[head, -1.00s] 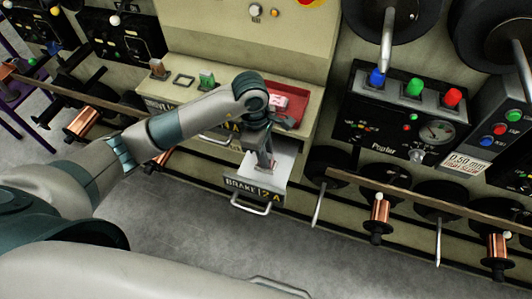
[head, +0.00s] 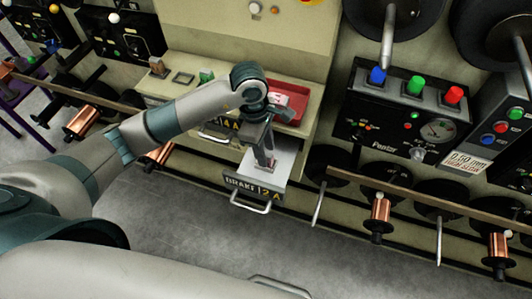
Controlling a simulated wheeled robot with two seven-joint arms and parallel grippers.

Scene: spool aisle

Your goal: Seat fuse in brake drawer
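The brake drawer (head: 284,163), labelled BRAKE 2 A, stands pulled out with its pale inside facing up. My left gripper (head: 265,164) points down into it, with its fingertips low over or at the drawer floor. A small dark reddish bit shows at the fingertips. I cannot tell whether it is the fuse in the fingers, and the gap between them is too small to judge. No fuse shows clearly elsewhere. My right gripper is not in view.
A black control panel (head: 400,120) and copper spools (head: 379,213) are at right. The floor in front is clear.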

